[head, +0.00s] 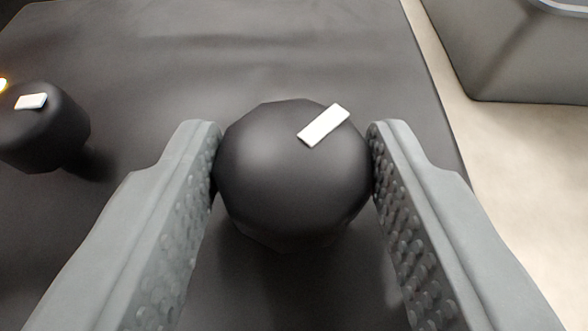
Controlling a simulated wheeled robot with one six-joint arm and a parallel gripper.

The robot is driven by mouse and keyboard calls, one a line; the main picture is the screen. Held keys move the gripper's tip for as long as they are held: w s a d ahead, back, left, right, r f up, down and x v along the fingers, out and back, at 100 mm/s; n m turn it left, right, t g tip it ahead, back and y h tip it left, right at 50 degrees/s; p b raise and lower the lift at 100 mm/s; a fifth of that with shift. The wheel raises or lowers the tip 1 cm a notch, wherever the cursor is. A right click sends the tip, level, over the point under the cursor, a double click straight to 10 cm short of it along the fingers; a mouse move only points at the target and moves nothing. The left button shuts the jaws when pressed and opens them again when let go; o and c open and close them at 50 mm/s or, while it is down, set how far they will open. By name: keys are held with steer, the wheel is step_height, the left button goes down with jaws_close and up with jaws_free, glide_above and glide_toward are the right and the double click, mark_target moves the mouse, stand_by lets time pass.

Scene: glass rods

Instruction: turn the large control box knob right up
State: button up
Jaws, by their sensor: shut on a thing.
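The large black knob (285,195) sits in the middle of the head view, on the dark face of the control box (230,50). Its white marker (324,125) lies near the upper right rim and slants toward the upper right. My gripper (294,165) is shut on the knob, with one grey finger touching its left side and the other its right side. The studded inner pads face the knob. The knob's lower base is partly in shadow.
A smaller black knob (45,130) with a white marker stands at the left, clear of my left finger. A small glowing light shows at the left edge. A grey box-like object (510,60) stands at the upper right, beyond a pale surface (530,160).

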steer(key=m+h, duration=0.1)
steer(key=m+g+h, duration=0.1)
steer(key=m+h, duration=0.2)
steer(key=shift+w+a+h, duration=0.1)
steer(key=shift+a+h, duration=0.25)
steer(key=shift+h, duration=0.05)
steer(key=shift+w+a+m+g+h, duration=0.1)
steer(key=shift+m+g+h, duration=1.1)
steer(key=shift+m+h, duration=0.5)
steer(key=shift+m, duration=0.3)
steer(key=o, duration=1)
steer(key=shift+c, duration=0.2)
steer(key=v, duration=1.7)
steer(key=shift+a+r, duration=0.25)
steer(key=shift+a, duration=0.1)
steer(key=shift+w, duration=0.15)
